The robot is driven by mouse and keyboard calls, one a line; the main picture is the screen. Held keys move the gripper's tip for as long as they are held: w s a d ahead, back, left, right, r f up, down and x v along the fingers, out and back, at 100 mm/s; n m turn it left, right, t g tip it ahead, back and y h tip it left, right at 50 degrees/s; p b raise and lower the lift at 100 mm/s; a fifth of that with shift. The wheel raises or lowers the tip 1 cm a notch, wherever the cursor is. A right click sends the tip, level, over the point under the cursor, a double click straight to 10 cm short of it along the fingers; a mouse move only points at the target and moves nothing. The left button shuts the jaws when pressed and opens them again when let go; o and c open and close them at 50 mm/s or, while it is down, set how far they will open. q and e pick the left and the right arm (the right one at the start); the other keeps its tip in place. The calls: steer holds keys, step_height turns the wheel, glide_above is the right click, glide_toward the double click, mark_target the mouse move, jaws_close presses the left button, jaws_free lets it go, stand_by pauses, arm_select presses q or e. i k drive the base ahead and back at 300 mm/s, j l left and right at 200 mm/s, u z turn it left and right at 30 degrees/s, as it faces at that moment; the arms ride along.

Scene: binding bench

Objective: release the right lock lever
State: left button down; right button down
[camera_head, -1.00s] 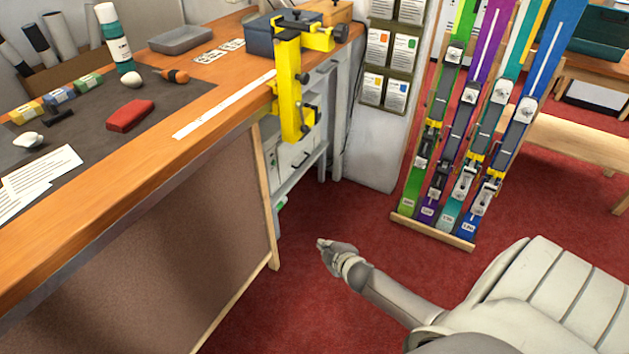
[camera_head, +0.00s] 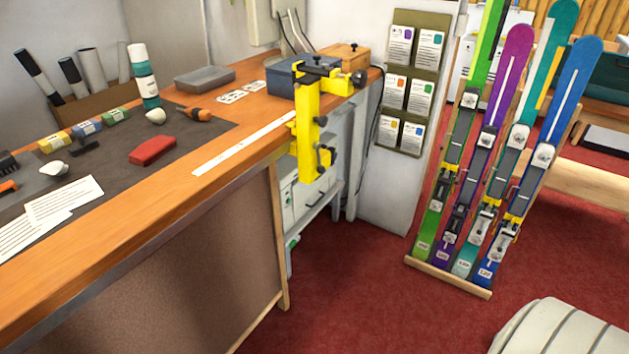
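A yellow clamp fixture (camera_head: 308,118) is mounted at the far right end of the wooden bench, with an upright yellow bar reaching below the bench edge. Black knobs or handles (camera_head: 325,158) stick out from its right side. Another yellow arm with a black knob (camera_head: 360,78) extends right over the bench corner. I cannot tell which of these parts is the right lock lever or whether it is locked. Neither of my grippers is in view. Only a pale rounded part of my body shows at the bottom right.
The bench (camera_head: 225,180) carries a dark mat, a red block (camera_head: 152,150), a green bottle (camera_head: 145,75), cards and a grey tray (camera_head: 204,78). A ski rack (camera_head: 448,276) with several skis stands to the right. Red floor between bench and rack is clear.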

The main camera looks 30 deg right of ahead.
mark_target(321, 169)
steer(key=i+j+z, duration=0.1)
steer(key=z, duration=1.5)
